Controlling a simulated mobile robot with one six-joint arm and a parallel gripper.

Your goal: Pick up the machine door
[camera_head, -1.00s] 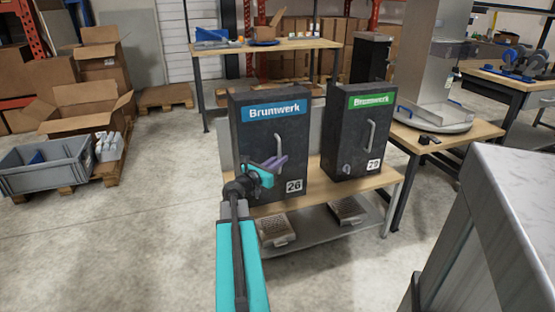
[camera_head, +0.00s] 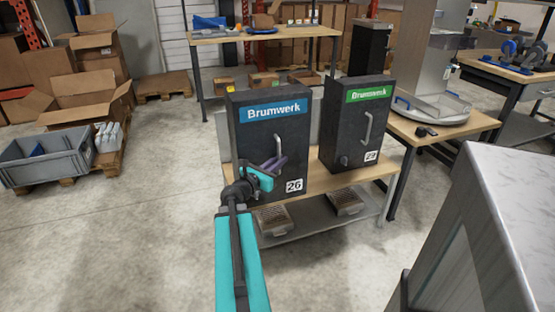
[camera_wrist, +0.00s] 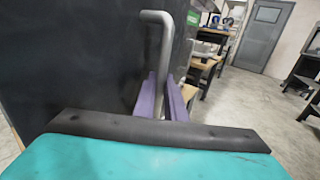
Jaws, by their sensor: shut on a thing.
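A dark machine with a blue Brumwerk sign and the number 26 stands on a wooden-topped bench. Its flat black door (camera_head: 252,147) appears closed and carries a grey bar handle (camera_head: 279,139). My gripper (camera_head: 274,165), with purple fingers, is at the lower part of this handle and shut on it. In the wrist view the handle (camera_wrist: 164,45) runs down between the purple fingers (camera_wrist: 161,98), and the black door face (camera_wrist: 75,65) fills the left side. The gripper covers part of the door's lower middle.
A similar machine (camera_head: 352,125) with a green sign and number 29 stands close on the right. A pale-topped cabinet (camera_head: 505,185) fills the right foreground. Grey trays (camera_head: 273,220) lie on the bench's lower shelf. Open floor (camera_head: 120,240) lies to the left, before a grey crate (camera_head: 50,165).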

